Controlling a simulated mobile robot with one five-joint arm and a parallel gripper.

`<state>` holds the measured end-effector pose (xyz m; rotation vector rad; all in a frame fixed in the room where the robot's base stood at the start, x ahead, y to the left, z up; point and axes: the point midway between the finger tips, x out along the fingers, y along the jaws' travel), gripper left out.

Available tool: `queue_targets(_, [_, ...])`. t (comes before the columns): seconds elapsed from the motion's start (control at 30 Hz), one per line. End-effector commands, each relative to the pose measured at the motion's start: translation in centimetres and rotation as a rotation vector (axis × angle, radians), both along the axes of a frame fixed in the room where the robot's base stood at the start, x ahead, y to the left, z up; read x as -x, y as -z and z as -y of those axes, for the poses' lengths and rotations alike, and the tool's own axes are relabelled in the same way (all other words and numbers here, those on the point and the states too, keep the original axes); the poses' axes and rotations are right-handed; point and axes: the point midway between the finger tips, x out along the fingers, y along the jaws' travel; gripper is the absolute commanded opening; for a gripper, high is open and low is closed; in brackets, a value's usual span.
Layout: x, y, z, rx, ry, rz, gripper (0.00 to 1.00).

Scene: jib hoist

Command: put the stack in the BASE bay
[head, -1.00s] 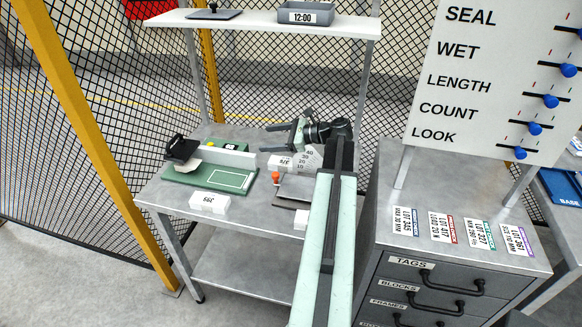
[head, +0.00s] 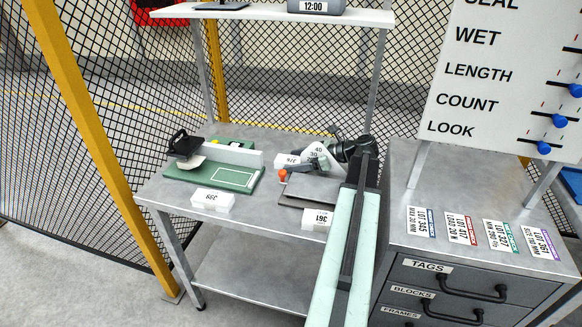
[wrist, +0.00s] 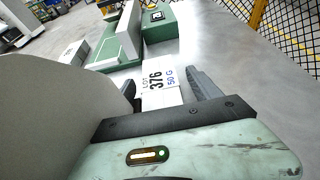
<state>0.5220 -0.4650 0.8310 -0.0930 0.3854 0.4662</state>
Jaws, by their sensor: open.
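A white block (wrist: 158,90) labelled LOT 376, 50 G lies between the fingers of my gripper (wrist: 166,88) in the wrist view. The fingers are open, one on each side of it; contact cannot be told. In the head view this block (head: 287,160) shows at the back of the bench, left of my wrist. Other white blocks lie singly at the bench front: one at left (head: 213,198) and one marked 361 (head: 318,218). I cannot make out a stack. A blue tray (head: 573,183) is cut off at the right edge; its BASE label is out of view now.
The metal bench (head: 262,212) carries a green fixture (head: 212,175) at left and a dark plate (head: 300,193) with an orange knob. A drawer cabinet (head: 470,262) with lot tags and a slider board (head: 500,85) stand at right. A shelf (head: 260,12) hangs above.

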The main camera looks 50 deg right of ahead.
Motion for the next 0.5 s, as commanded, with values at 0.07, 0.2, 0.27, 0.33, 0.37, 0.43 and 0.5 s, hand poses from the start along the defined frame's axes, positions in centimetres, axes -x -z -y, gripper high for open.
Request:
queue_targets(0.07, [-0.83, 0.66, -0.48, -0.001, -0.002, 0.0, 0.73])
queue_targets(0.2, [-1.02, 0.48, -0.53, -0.001, 0.0, 0.0, 0.73])
queue_targets(0.27, [-1.03, 0.47, -0.54, -0.001, 0.0, 0.0, 0.73])
queue_targets(0.33, [-1.03, 0.46, -0.55, 0.0, -0.001, 0.0, 0.56])
queue_targets(0.37, [-1.03, 0.46, -0.55, 0.0, -0.001, 0.0, 0.48])
queue_targets(0.43, [-1.03, 0.46, -0.56, 0.0, -0.001, 0.0, 0.28])
queue_targets(0.5, [-1.04, 0.46, -0.57, 0.0, -0.001, 0.0, 0.09])
